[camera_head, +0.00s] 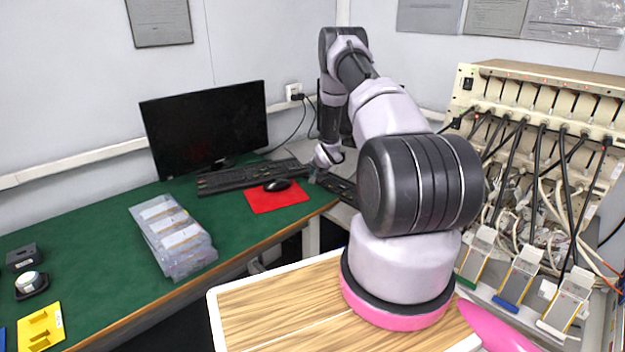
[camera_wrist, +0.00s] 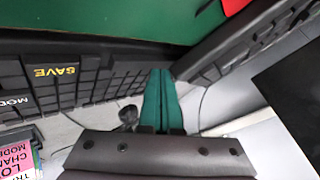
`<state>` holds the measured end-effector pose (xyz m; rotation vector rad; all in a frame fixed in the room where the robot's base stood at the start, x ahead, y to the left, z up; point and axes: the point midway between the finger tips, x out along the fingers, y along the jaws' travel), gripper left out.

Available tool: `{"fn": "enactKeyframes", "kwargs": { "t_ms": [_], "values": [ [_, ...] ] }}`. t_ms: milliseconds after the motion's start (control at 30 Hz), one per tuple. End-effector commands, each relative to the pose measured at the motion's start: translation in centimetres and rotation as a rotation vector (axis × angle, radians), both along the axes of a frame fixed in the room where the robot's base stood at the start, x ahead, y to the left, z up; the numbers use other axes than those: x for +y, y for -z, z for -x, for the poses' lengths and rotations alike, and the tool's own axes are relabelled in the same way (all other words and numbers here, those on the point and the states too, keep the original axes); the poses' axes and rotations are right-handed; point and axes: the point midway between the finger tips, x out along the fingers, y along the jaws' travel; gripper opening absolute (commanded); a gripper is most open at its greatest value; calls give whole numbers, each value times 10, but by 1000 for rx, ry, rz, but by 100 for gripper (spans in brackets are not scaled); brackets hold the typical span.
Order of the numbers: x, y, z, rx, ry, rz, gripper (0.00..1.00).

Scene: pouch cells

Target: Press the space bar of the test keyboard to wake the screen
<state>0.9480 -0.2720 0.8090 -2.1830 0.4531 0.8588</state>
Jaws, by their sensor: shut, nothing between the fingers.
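A black keyboard (camera_head: 342,187) lies on the pale bench beside the green desk, partly hidden behind my arm; I take it for the test keyboard. In the wrist view a keyboard (camera_wrist: 95,75) with yellow "SAVE" and white "MODE" lettering fills the left side, upside down. My gripper (camera_head: 316,178) is low at this keyboard's left end in the head view. In the wrist view its green fingers (camera_wrist: 160,72) are together and empty, with tips by the keyboard's end. I cannot tell whether they touch a key, nor pick out the space bar. The desk monitor (camera_head: 205,128) is black.
A second black keyboard (camera_head: 245,177) lies on the green desk (camera_head: 90,270), beside a mouse (camera_head: 277,185) on a red mat (camera_head: 290,197). Clear trays (camera_head: 172,235) stand nearer. A cabled tester rack (camera_head: 545,100) stands at the right.

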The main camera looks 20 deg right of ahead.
Motion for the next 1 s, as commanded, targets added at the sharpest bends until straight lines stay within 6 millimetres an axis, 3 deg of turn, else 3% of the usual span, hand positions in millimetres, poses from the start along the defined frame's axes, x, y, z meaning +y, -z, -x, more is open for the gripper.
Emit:
{"fn": "enactKeyframes", "kwargs": {
  "t_ms": [1000],
  "values": [
    [0,7,-1,-1,1,-1,0]
  ]
}}
